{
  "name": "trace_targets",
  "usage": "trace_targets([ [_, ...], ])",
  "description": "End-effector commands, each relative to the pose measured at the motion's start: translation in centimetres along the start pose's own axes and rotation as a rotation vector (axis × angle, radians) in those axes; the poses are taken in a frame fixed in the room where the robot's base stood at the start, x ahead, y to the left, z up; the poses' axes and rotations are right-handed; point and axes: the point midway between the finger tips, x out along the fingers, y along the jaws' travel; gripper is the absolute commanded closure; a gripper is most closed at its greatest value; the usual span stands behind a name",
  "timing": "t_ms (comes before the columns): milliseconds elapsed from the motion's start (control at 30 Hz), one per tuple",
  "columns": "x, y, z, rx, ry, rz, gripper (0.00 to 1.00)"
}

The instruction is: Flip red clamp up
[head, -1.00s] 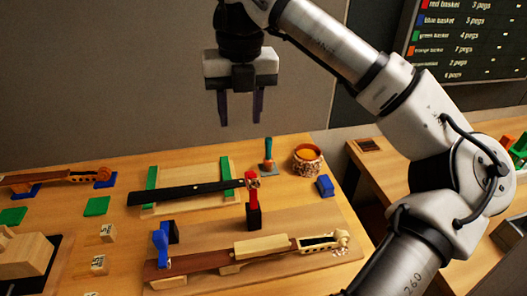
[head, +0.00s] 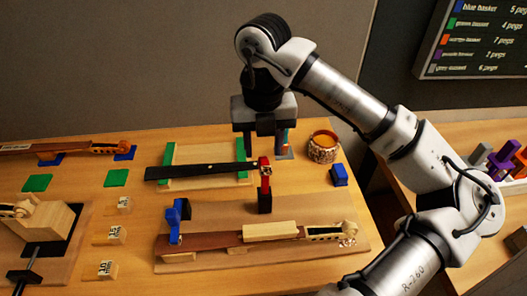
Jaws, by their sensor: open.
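The red clamp (head: 265,178) stands on a black base behind the violin neck (head: 225,241), at the right end of a long black fingerboard (head: 200,171). Its red part looks upright; its exact pose is too small to tell. My gripper (head: 264,150) points down with its jaws apart and empty. In the picture its fingertips lie just above the clamp's top; whether they touch it I cannot tell. A blue clamp (head: 175,215) stands at the left end of the violin neck.
A patterned bowl (head: 322,149) and a blue block (head: 339,174) stand right of the clamp. A teal-handled tool (head: 286,143) is partly hidden behind my gripper. Green pads (head: 115,178) and wooden number blocks (head: 118,235) lie to the left. A second bench holds coloured baskets at right.

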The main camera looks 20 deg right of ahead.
Motion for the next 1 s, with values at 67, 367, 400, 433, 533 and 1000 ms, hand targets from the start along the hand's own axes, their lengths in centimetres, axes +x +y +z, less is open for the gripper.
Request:
trace_targets([
  [67, 1.2, 0.1, -0.1, -0.002, 0.003, 0.003, 0.58],
  [367, 3.6, 0.0, 0.0, -0.001, -0.001, 0.001, 0.58],
  [400, 3.7, 0.0, 0.0, -0.001, -0.001, 0.000, 0.58],
  [433, 3.7, 0.0, 0.0, -0.001, -0.001, 0.000, 0.58],
  [533, 3.7, 0.0, 0.0, -0.001, -0.001, 0.000, 0.58],
  [1000, 3.7, 0.0, 0.0, -0.001, -0.001, 0.000, 1.00],
])
